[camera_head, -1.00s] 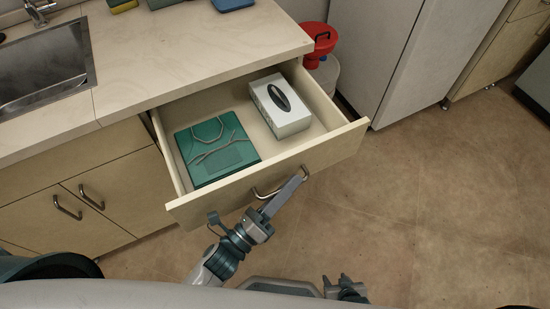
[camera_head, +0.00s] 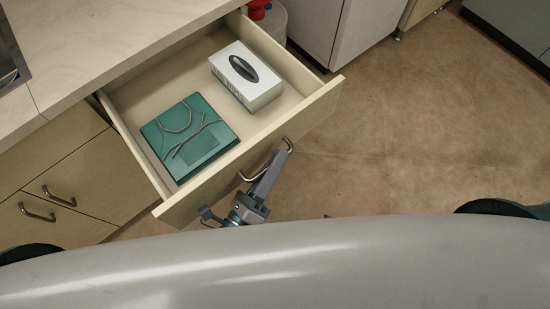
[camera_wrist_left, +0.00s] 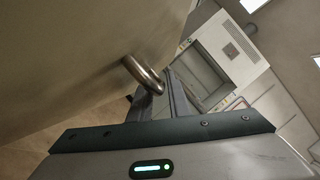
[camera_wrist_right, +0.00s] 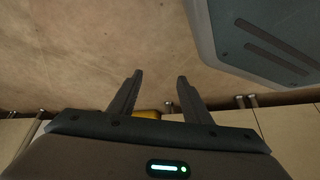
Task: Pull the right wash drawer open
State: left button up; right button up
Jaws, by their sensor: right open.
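The wash drawer (camera_head: 322,99) stands well out from the counter, its inside in plain view. It holds a white tissue box (camera_head: 262,92) and a teal flat pack (camera_head: 203,148). My left gripper (camera_head: 278,160) is at the metal handle (camera_head: 247,179) on the drawer front, fingers pointing up and right. In the left wrist view the curved handle (camera_wrist_left: 143,74) runs in between the close-set fingers (camera_wrist_left: 166,95), which look shut on it. My right gripper (camera_wrist_right: 159,76) is open and empty above the floor in its own wrist view; the head view does not show it.
Closed cupboards with handles (camera_head: 52,196) are left of the drawer. A red item (camera_head: 257,8) on a pale bin and a white cabinet (camera_head: 345,25) stand behind it. The brown floor (camera_head: 430,130) to the right is clear.

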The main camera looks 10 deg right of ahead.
jog(key=shift+s+f, duration=0.1)
jog(key=shift+s, duration=0.1)
pick_arm(q)
jog(key=shift+s+a, duration=0.1)
jog(key=shift+s+a, duration=0.1)
jog(key=shift+s, duration=0.05)
jog(key=b+v, duration=0.4)
jog(key=v, duration=1.2)
jog(key=shift+s+a+f, duration=0.2)
jog(key=shift+s+a, duration=0.05)
jog(key=shift+s, duration=0.05)
pick_arm(e)
jog(key=s+d+g, duration=0.1)
jog(key=s+d+f+g, duration=0.1)
jog(key=d, duration=0.1)
jog(key=shift+s+d+g+h, duration=0.25)
jog(key=shift+s+g+h, duration=0.15)
